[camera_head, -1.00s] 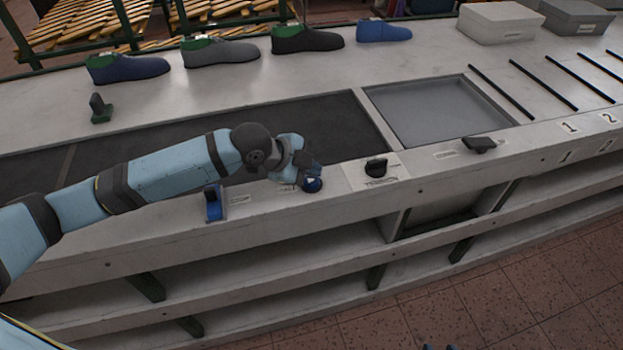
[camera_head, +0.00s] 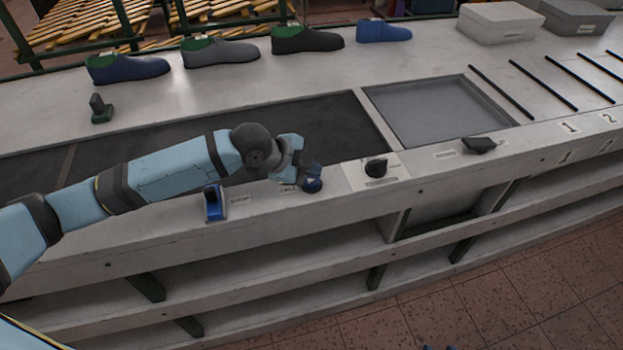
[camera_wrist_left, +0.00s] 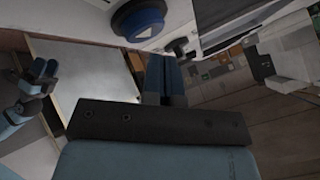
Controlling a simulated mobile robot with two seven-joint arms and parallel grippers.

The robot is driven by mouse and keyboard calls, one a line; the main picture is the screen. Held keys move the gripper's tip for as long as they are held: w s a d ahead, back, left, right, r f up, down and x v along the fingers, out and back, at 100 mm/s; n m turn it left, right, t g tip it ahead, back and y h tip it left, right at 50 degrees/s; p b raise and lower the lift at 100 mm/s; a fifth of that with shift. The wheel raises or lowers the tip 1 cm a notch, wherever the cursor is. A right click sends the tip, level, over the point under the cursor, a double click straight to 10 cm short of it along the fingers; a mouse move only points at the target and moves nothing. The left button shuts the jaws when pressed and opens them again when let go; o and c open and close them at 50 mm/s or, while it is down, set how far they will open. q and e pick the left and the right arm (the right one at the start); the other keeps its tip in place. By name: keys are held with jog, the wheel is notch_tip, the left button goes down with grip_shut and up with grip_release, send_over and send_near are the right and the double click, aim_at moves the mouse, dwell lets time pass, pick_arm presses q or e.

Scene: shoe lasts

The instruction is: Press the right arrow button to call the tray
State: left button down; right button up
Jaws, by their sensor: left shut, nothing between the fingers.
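The round blue call button (camera_head: 312,185) sits on the counter's front ledge beside a CALL label. In the left wrist view the button (camera_wrist_left: 140,20) shows a white arrow on its blue face, with a dark ring around it. My left gripper (camera_head: 313,170) is shut and empty, close at the button's far side in the head view. In the left wrist view its fingers (camera_wrist_left: 165,72) are together, just below the button in the picture. I cannot tell whether they touch it. What looks like my right gripper (camera_wrist_left: 45,70) shows at the left of that view; its opening is unclear.
A blue switch (camera_head: 213,203) by a STOP label stands left of the button, a black knob (camera_head: 376,167) right. A grey recessed tray area (camera_head: 435,110) lies beyond, beside the dark belt (camera_head: 335,120). Several shoes (camera_head: 306,40) line the back.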

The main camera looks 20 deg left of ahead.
pick_arm(q)
jog(key=shift+f, duration=0.15)
dwell(0.4)
jog(key=shift+f, duration=0.3)
